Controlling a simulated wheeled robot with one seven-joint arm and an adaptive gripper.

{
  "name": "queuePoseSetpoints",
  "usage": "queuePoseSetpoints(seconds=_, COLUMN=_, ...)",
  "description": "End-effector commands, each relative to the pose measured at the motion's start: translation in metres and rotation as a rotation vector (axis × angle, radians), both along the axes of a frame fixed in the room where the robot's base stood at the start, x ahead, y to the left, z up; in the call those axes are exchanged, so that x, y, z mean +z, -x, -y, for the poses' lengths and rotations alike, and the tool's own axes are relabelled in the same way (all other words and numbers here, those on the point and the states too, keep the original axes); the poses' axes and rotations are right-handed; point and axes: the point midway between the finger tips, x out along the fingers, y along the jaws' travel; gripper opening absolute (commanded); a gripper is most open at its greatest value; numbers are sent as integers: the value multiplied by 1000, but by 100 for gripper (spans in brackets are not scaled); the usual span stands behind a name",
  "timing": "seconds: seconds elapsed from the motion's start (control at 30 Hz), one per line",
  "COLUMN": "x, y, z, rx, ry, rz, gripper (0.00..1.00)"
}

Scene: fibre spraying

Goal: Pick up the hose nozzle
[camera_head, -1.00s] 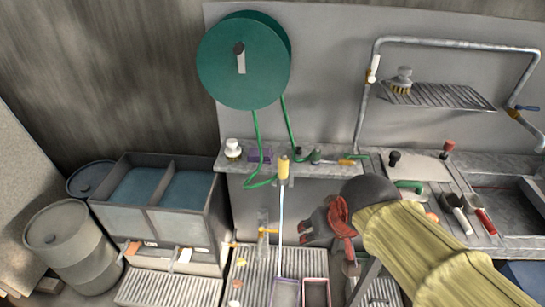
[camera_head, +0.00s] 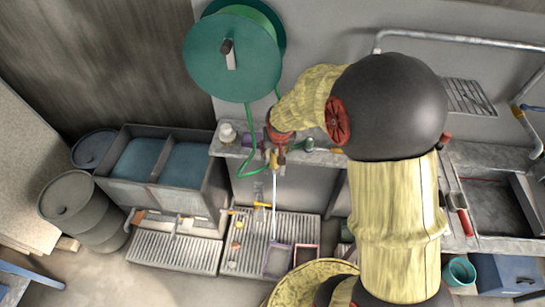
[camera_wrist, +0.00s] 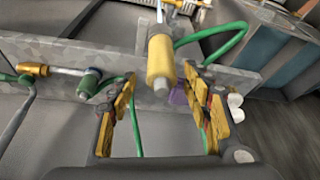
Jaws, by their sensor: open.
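A yellow cylindrical piece (camera_wrist: 160,60) with a green hose curving off beside it is at the shelf edge and looks like a nozzle. In the head view a thin pale line (camera_head: 273,212) runs down below it. My gripper (camera_wrist: 158,80) is open, with its yellow finger pads on either side of this cylinder in the picture; I see no clear contact. In the head view my gripper (camera_head: 275,154) is at the shelf edge and partly hides the cylinder. A green fitting (camera_wrist: 90,82) with a brass-coloured end (camera_wrist: 32,69) lies on the shelf, left in the wrist view.
The shelf (camera_wrist: 60,55) carries a white-capped jar (camera_head: 227,132) and a purple item (camera_wrist: 178,96) close to my fingers. A green hose reel (camera_head: 215,60) hangs above. Grey bins (camera_head: 150,205) stand left. Ribbed grates (camera_head: 178,250) lie below.

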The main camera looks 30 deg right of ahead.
Motion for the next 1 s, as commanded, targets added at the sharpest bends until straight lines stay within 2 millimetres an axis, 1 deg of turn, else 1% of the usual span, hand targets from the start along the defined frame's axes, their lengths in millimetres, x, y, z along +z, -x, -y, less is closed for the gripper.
queuePoseSetpoints(seconds=0.03, x=-5, y=-1, z=0, rx=0, ry=0, rz=-1, gripper=49)
queuePoseSetpoints(seconds=0.17, x=-13, y=-5, z=0, rx=1, ry=0, rz=2, gripper=49)
queuePoseSetpoints(seconds=0.4, x=-46, y=-15, z=2, rx=1, ry=0, rz=0, gripper=49)
queuePoseSetpoints(seconds=0.47, x=-50, y=-18, z=3, rx=0, ry=0, rz=1, gripper=49)
queuePoseSetpoints(seconds=0.7, x=-51, y=-19, z=3, rx=1, ry=1, rz=3, gripper=49)
queuePoseSetpoints(seconds=1.0, x=-51, y=-19, z=3, rx=1, ry=1, rz=2, gripper=33)
